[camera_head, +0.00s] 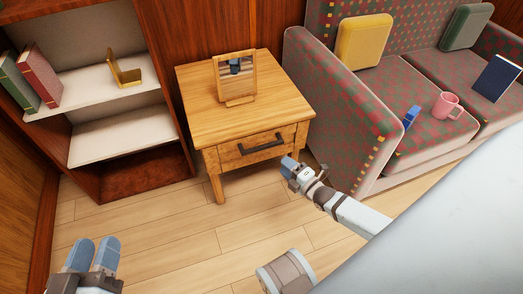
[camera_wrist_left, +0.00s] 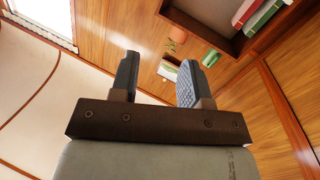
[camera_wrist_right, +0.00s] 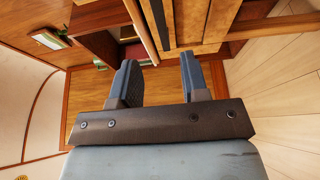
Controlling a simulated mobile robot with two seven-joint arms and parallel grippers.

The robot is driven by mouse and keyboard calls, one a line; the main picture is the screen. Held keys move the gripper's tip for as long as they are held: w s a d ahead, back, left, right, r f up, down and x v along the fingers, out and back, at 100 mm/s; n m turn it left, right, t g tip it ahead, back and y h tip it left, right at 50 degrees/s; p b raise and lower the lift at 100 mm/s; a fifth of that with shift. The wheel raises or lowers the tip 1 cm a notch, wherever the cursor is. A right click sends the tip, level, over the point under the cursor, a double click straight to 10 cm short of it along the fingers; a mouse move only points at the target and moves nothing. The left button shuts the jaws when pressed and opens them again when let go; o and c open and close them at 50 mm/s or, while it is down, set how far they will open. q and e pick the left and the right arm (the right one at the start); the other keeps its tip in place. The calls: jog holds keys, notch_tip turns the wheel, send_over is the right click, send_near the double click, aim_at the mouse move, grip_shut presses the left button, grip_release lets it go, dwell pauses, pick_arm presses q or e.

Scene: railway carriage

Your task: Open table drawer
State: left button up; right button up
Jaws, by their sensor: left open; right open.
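The small wooden table (camera_head: 205,105) stands between the bookshelf and the sofa. Its drawer (camera_head: 231,156) faces me and looks shut, with its front flush in the table. A dark bar handle (camera_head: 262,146) runs across the drawer front. My right gripper (camera_head: 290,165) is just right of and below the handle, apart from it, and is open and empty. The right wrist view shows its two spread fingers (camera_wrist_right: 158,75) near wooden parts of furniture. My left gripper (camera_head: 94,248) is open and empty at the lower left, far from the table.
A wooden-framed stand (camera_head: 235,78) is on the tabletop. The bookshelf (camera_head: 120,135) stands left, with books and a gold bookend. The patterned sofa (camera_head: 340,120) stands close on the right, with cushions and a pink mug (camera_head: 447,105). The floor (camera_head: 170,240) in front is clear.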

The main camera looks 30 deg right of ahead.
aim_at(264, 149)
jog(key=w+b, duration=0.1)
jog(key=w, duration=0.2)
jog(key=w+a+b, duration=0.1)
jog(key=w, duration=0.2)
jog(key=w+b, duration=0.1)
jog(key=w, duration=0.3)
jog(key=shift+a+f+b, duration=0.15)
jog(key=shift+a+b, duration=0.15)
jog(key=shift+b, duration=0.05)
jog(key=shift+w+a, duration=0.15)
jog(key=shift+w, duration=0.7)
pick_arm(q)
jog(key=shift+w+a+f+m, duration=0.25)
jog(key=shift+w+f+m, duration=0.15)
jog(key=shift+f+m, duration=0.15)
jog(key=shift+w+a+f+m, duration=0.2)
jog(key=shift+w+f+m, duration=0.2)
jog(key=shift+m, duration=0.15)
pick_arm(e)
grip_shut()
